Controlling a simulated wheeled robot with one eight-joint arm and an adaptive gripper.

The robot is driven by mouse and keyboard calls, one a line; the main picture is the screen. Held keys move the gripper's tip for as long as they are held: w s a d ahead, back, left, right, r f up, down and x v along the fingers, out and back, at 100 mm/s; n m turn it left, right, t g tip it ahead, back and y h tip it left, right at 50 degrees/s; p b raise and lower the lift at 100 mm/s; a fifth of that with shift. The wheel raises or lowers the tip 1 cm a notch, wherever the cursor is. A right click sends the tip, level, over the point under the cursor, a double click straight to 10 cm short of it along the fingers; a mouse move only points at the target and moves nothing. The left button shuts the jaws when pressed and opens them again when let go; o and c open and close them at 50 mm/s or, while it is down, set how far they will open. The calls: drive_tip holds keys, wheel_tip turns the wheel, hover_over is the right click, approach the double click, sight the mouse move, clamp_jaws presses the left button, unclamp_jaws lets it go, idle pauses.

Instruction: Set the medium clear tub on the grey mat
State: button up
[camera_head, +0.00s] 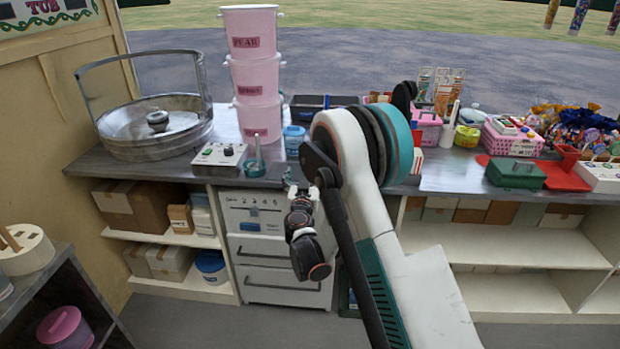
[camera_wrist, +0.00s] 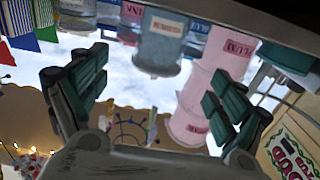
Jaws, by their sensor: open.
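My gripper (camera_head: 301,187) is in front of the drawer unit, below the counter's front edge. The wrist view shows its two dark green fingers spread wide (camera_wrist: 157,98), with nothing between them. Beyond the fingers, a greyish see-through tub with a pale label (camera_wrist: 158,48) shows near the top of the wrist view, apart from them. I cannot tell for sure whether it is the medium clear tub. A small blue tub (camera_head: 293,141) stands on the counter behind my gripper in the head view. I cannot make out a grey mat in either view.
A stack of pink tubs (camera_head: 258,75) stands on the counter (camera_head: 272,172), beside a large round metal pan (camera_head: 150,128). A control box (camera_head: 219,154) sits near the front edge. Sweets and a green box (camera_head: 515,174) crowd the right. My arm covers part of the counter.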

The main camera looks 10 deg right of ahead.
drive_tip(key=s+d+r+g, duration=0.3)
drive_tip(key=s+d+r, duration=0.1)
drive_tip(key=s+r, duration=0.45)
drive_tip(key=s+d+r+g, duration=0.2)
drive_tip(key=s+d+r, duration=0.1)
drive_tip(key=s+r, duration=0.5)
drive_tip(key=s+a+f+n+g+y, duration=0.1)
drive_tip(key=s+a+y, duration=0.1)
drive_tip(key=s, duration=0.8)
drive_tip(key=s+a+f+n+g+y, duration=0.1)
drive_tip(key=s+a+f+g+y, duration=0.1)
drive_tip(key=s, duration=0.8)
drive_tip(key=s+a+f+n+g+y, duration=0.1)
drive_tip(key=s+a+g, duration=0.1)
drive_tip(key=s, duration=0.9)
drive_tip(key=shift+a+f+n+y, duration=0.15)
drive_tip(key=shift+f+n+y, duration=0.15)
drive_tip(key=shift+y, duration=0.1)
